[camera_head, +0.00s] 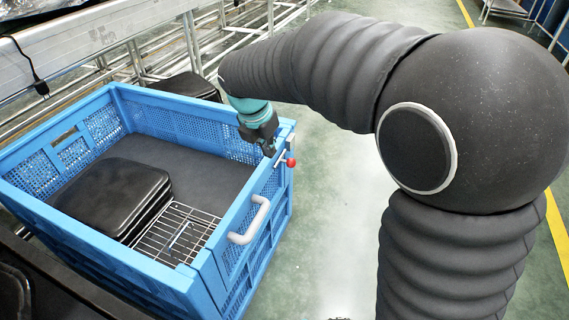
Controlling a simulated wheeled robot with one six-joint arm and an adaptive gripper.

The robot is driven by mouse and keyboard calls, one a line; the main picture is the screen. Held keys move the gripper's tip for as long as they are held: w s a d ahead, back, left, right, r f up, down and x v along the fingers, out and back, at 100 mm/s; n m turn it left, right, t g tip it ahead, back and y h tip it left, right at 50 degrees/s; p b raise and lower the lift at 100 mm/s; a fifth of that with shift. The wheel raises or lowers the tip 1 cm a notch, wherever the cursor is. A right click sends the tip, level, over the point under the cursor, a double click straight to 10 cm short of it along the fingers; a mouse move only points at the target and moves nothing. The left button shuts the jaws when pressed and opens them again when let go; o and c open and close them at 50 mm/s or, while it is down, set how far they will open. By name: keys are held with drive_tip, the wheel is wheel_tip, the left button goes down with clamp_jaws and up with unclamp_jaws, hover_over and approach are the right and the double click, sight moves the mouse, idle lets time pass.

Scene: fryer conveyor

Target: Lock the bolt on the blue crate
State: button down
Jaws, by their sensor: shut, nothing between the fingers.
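The blue crate (212,262) stands at the left with its open top toward me. Its right side wall carries a white handle (251,224). The bolt with a red knob (291,162) is at the far right corner of the crate, on a small metal fitting. My gripper (268,151) points down at the top of that corner, just left of the red knob. It is shut and empty. Whether its fingers touch the bolt or the crate rim cannot be told from this view. The bolt's inner end is partly hidden by the gripper.
In the crate lie stacked black trays (112,193) and a wire rack (176,233). A conveyor frame (75,45) with a hanging black cable runs behind at the upper left. Green floor (335,215) is clear right of the crate.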

drive_tip(key=w+d+f+b, duration=0.1)
drive_tip(key=w+d+f, duration=0.1)
drive_tip(key=f, duration=0.3)
drive_tip(key=w+d+f+b, duration=0.1)
drive_tip(key=w+f, duration=0.2)
drive_tip(key=f, duration=0.2)
drive_tip(key=shift+w+d+f, duration=0.15)
drive_tip(key=shift+w+d, duration=0.2)
drive_tip(key=shift+w, duration=0.05)
drive_tip(key=w+p, duration=0.1)
drive_tip(key=w+d+p, duration=0.1)
drive_tip(key=w, duration=0.1)
drive_tip(key=shift+w+d+r, duration=0.1)
drive_tip(key=shift+w+r, duration=0.1)
drive_tip(key=shift+w+d+f, duration=0.15)
drive_tip(key=shift+w, duration=0.35)
